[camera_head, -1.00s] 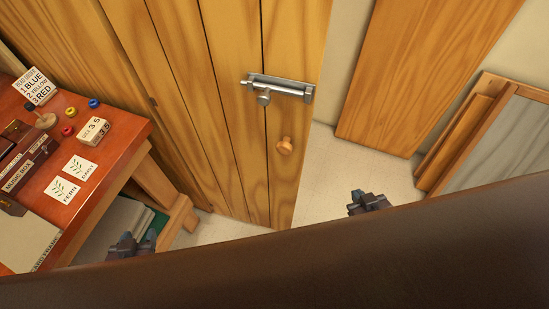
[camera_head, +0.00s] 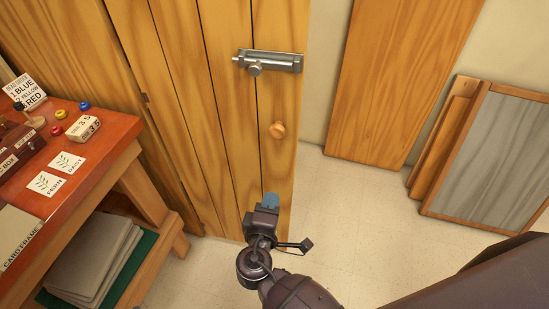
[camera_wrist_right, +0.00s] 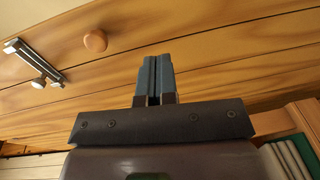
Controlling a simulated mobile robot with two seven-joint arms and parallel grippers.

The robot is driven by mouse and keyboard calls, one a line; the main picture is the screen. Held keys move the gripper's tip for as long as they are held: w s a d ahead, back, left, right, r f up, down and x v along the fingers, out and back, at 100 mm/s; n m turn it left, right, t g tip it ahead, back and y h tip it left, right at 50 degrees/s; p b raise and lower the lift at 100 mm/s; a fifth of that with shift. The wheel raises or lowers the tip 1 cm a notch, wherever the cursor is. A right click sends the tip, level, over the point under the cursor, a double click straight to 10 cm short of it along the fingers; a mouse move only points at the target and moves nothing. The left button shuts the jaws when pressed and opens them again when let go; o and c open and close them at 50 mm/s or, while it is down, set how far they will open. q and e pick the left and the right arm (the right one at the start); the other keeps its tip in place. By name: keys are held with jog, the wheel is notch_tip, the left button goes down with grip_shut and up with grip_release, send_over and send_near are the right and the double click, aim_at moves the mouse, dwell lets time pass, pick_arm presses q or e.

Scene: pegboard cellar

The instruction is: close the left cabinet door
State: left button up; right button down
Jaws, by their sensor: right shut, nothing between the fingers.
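A tall wooden plank door (camera_head: 228,110) fills the middle of the head view. It carries a metal slide bolt (camera_head: 275,61) near its right edge and a round wooden knob (camera_head: 277,130) below the bolt. I cannot tell how far the door stands open. My right gripper (camera_head: 271,200) is shut and empty, in front of the door's lower right part, below the knob. In the right wrist view its fingers (camera_wrist_right: 155,75) point toward the planks, with the knob (camera_wrist_right: 95,41) and bolt (camera_wrist_right: 35,62) to their upper left. Contact with the door cannot be told. My left gripper is not in view.
A red-topped workbench (camera_head: 100,133) with cards and small coloured pieces stands at the left, with grey sheets (camera_head: 95,255) on its lower shelf. A wooden panel (camera_head: 400,75) and a framed grey board (camera_head: 495,150) lean at the right. The floor (camera_head: 370,215) between is clear.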

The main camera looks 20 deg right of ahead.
jog(key=a, duration=0.1)
send_near(278, 149)
jog(key=shift+n+t, duration=0.3)
jog(key=shift+t, duration=0.1)
jog(key=x, duration=0.6)
jog(key=shift+w+d+f, duration=0.15)
jog(key=shift+f, duration=0.15)
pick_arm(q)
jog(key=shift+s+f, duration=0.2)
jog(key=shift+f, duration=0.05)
pick_arm(e)
jog(key=shift+w+d, duration=0.25)
jog(key=shift+w, duration=0.25)
